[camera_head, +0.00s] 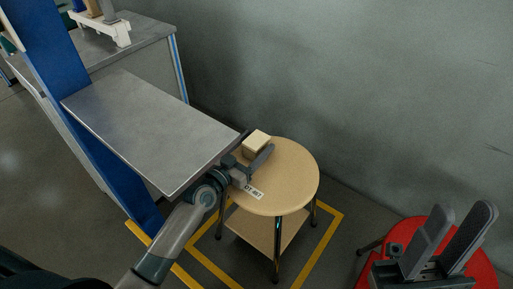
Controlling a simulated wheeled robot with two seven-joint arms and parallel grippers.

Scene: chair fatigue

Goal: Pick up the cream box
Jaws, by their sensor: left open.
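The cream box (257,139) is a small block on the top of a round wooden stool (291,182), towards its back left edge. My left gripper (257,143) reaches over the stool top from the left, open, with one finger in front of the box and the other at its left side. The box appears to be between or just beyond the fingers; I cannot tell whether they touch it. My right gripper (465,212) is open and empty at the lower right, above a red round seat (413,232).
A grey metal shelf (150,128) on a blue post (60,65) lies left of the stool, close to my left gripper. A grey wall (370,80) stands behind. Yellow tape (325,240) marks the floor around the stool. A white label (253,189) lies near the stool's front left edge.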

